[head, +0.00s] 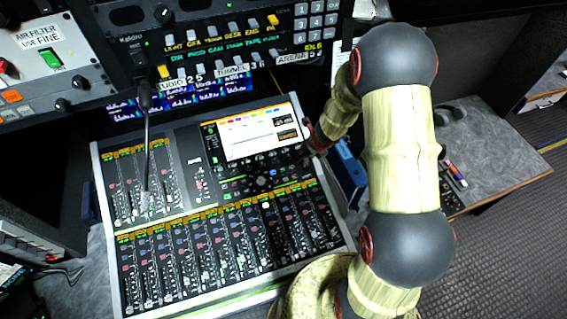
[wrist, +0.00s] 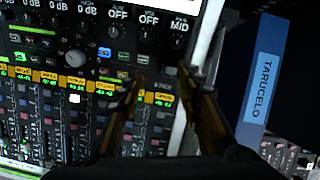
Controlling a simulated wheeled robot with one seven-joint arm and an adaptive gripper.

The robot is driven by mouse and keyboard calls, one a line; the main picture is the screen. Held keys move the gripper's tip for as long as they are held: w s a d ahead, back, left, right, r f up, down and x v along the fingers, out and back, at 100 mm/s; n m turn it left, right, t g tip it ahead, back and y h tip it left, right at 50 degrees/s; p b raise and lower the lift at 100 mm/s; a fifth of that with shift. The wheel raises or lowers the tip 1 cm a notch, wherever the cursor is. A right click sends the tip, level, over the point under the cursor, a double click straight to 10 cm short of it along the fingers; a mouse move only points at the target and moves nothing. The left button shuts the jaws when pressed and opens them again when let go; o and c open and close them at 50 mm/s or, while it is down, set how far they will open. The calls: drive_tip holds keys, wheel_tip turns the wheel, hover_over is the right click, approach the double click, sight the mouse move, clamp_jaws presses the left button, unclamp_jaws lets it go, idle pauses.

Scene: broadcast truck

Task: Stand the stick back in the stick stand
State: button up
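My gripper (wrist: 163,76) shows in the wrist view with its two fingers apart and nothing between them. It is over the right edge of the mixing console. In the head view, the end of my arm is over the console's right side, and the fingers are hard to make out. I cannot identify a loose stick or a stick stand in either view. A blue block-like object (head: 347,175) stands just right of the console. In the wrist view, a dark blue object with a light label reading TARUCELO (wrist: 262,88) is right of the fingers.
The mixing console (head: 222,281) fills the middle of the desk. My arm covers part of the desk.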

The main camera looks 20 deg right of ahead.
sight(306, 160)
drive_tip(key=f+m+b, duration=0.1)
drive_tip(key=f, duration=0.1)
drive_tip(key=w+d+f+b, duration=0.1)
drive_tip(key=f, duration=0.2)
drive_tip(key=w+f+m+b, duration=0.1)
drive_tip(key=f, duration=0.1)
drive_tip(key=shift+w+d+f+m+h, duration=0.2)
drive_tip(key=shift+d+m+h, duration=0.1)
drive_tip(key=shift+d, duration=0.05)
drive_tip(key=c, duration=0.4)
drive_tip(key=c, duration=0.5)
drive_tip(key=shift+r, duration=0.15)
drive_tip(key=shift+c, duration=0.2)
